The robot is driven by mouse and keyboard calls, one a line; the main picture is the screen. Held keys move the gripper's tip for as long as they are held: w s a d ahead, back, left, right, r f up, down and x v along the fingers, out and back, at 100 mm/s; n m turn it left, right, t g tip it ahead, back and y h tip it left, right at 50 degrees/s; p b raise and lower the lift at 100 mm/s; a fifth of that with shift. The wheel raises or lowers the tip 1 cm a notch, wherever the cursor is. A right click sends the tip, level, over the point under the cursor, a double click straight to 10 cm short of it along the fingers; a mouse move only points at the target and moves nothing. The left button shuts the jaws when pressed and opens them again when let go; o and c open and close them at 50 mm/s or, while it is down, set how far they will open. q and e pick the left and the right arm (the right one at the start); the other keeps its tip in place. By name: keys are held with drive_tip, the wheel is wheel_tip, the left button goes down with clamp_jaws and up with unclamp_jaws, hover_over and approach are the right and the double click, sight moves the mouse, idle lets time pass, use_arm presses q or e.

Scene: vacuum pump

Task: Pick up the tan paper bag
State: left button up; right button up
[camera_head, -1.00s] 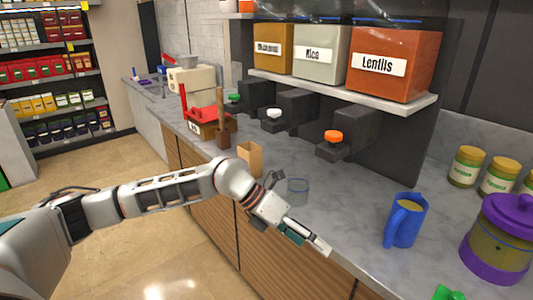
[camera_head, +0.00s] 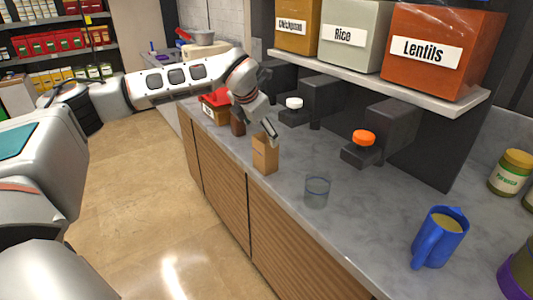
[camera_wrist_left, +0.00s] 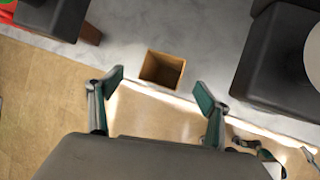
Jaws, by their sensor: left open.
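The tan paper bag (camera_head: 264,157) stands upright on the grey counter, near its front edge. In the left wrist view the bag (camera_wrist_left: 162,69) shows from above, with its open top facing the camera. My left gripper (camera_head: 273,140) is at the top of the bag in the head view. In the left wrist view the fingers of my left gripper (camera_wrist_left: 158,88) are spread apart, with the bag just beyond the gap between their tips. Nothing is held between them. My right gripper is not in view.
A clear glass (camera_head: 317,191) and a blue mug (camera_head: 438,238) stand on the counter right of the bag. Dispensers with an orange knob (camera_head: 364,138) and a white knob (camera_head: 294,103) are behind. A red-topped box (camera_head: 215,104) stands at left.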

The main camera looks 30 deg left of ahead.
sight(265, 139)
use_arm(q)
drive_tip(key=x, duration=0.3)
drive_tip(key=shift+d+f, duration=0.25)
drive_tip(key=shift+f, duration=0.2)
drive_tip(key=shift+w+a+f+p, duration=0.1)
drive_tip(key=shift+w+f+p, duration=0.2)
drive_tip(key=shift+w+f, duration=0.15)
drive_tip(key=shift+s, duration=0.1)
drive_tip(key=c, duration=1.1)
